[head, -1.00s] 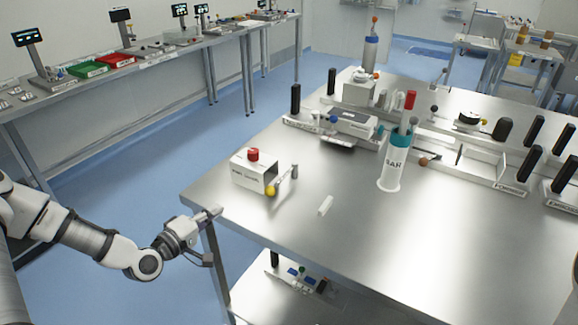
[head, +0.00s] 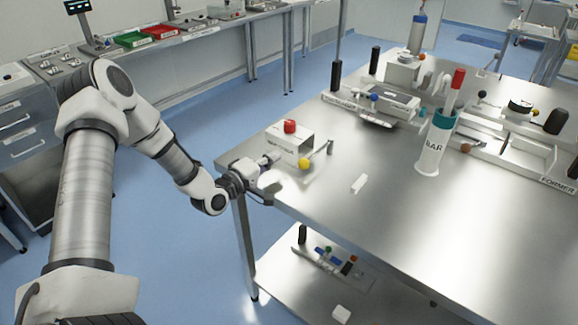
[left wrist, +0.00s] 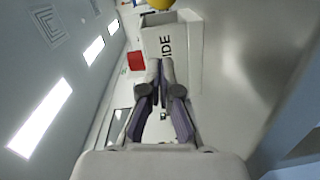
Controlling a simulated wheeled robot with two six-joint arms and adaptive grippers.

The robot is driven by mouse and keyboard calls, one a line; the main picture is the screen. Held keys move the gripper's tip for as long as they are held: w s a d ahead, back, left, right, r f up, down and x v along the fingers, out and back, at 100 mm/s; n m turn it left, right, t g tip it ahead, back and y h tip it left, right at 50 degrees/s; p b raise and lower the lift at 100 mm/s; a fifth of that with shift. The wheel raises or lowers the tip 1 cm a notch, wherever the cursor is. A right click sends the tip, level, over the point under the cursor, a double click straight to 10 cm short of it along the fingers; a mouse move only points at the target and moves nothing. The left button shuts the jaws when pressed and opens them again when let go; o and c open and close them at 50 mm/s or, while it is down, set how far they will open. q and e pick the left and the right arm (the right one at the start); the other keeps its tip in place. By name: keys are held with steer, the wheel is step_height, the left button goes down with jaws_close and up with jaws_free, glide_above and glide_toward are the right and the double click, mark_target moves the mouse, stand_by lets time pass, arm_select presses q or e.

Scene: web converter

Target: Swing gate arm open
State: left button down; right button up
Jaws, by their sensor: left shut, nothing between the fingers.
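A white box (head: 288,147) with a red knob (head: 290,126) stands near the left front corner of the steel table. A thin grey arm (head: 327,150) with a yellow ball (head: 306,163) sits at its right side; I take this for the gate arm. In the left wrist view the box's lettered face (left wrist: 165,42), ending in "IDE", lies just past my fingers, with part of the yellow ball (left wrist: 160,4) at the top edge. My left gripper (head: 268,160) is shut and empty, left of the ball and apart from it. My right gripper is not in view.
A white cylinder marked BAR (head: 433,148) stands to the right. Trays and upright black handles fill the back. A lower shelf (head: 375,295) holds small parts.

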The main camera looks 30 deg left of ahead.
arm_select(q)
steer(key=d, duration=0.1)
steer(key=w+d, duration=0.1)
steer(key=d, duration=0.1)
steer(key=shift+w+d+f+p, duration=0.15)
steer(key=shift+w+f+p, duration=0.1)
steer(key=shift+w+p, duration=0.05)
steer(key=shift+d, duration=0.4)
steer(key=shift+f, duration=0.1)
steer(key=shift+a, duration=0.1)
